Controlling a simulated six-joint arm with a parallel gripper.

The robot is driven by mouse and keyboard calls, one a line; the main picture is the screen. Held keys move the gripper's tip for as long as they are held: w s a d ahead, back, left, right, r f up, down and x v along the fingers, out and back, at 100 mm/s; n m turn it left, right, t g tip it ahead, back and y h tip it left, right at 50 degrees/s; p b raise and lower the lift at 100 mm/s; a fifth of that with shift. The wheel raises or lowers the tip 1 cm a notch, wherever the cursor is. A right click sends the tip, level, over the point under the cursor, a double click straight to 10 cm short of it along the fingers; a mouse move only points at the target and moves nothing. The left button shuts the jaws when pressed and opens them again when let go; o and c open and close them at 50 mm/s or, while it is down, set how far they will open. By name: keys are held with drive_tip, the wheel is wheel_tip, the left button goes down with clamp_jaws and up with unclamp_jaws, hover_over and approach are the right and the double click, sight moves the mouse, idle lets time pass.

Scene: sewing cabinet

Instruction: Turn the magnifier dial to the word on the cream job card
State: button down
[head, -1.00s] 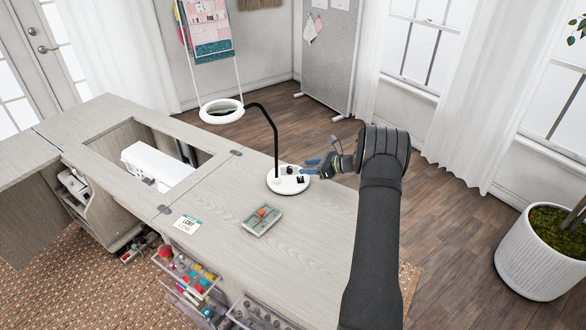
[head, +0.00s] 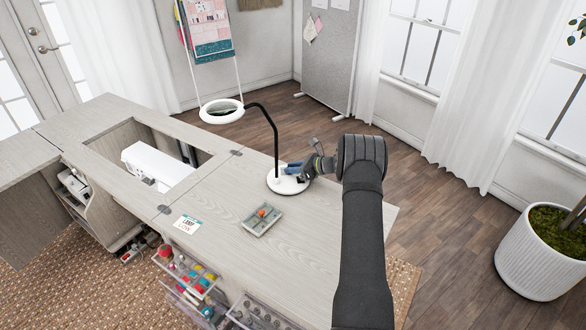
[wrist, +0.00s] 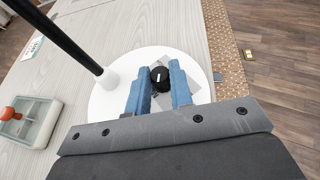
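The magnifier lamp has a round white base (head: 290,186), a black gooseneck (head: 275,130) and a white ring head (head: 221,111). Its black dial (wrist: 160,77), with a white pointer line, sits on the base. The line points nearly straight up in the wrist view, leaning slightly right. My gripper (wrist: 161,80) has its blue fingers apart, one on each side of the dial; contact is not clear. In the head view the gripper (head: 284,168) is over the base and hides the dial. The cream job card (head: 187,224) lies on the table; its lower word looks like LOW.
A grey-green compartment tray (head: 262,220) with a red-orange knobbed item stands in front of the base. The white sewing machine (head: 150,165) sits in the cabinet opening at left. Open tabletop (head: 225,190) lies between. The gooseneck rises close beside my gripper.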

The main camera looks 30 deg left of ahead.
drive_tip(key=shift+w+a+n+g+h, duration=0.15)
drive_tip(key=shift+n+g+h, duration=0.25)
drive_tip(key=shift+n+g, duration=0.65)
drive_tip(key=shift+w+a+n+g+h, duration=0.15)
drive_tip(key=shift+n+g+h, duration=0.25)
drive_tip(key=shift+n+g, duration=0.65)
drive_tip(key=shift+d, duration=0.1)
drive_tip(key=shift+n+g+h, duration=0.3)
drive_tip(key=shift+g, duration=0.1)
drive_tip(key=c, duration=1.3)
unclamp_jaws()
drive_tip(key=shift+d, duration=0.1)
drive_tip(key=v, duration=0.7)
drive_tip(key=shift+w+d, duration=0.1)
drive_tip(key=shift+d, duration=0.1)
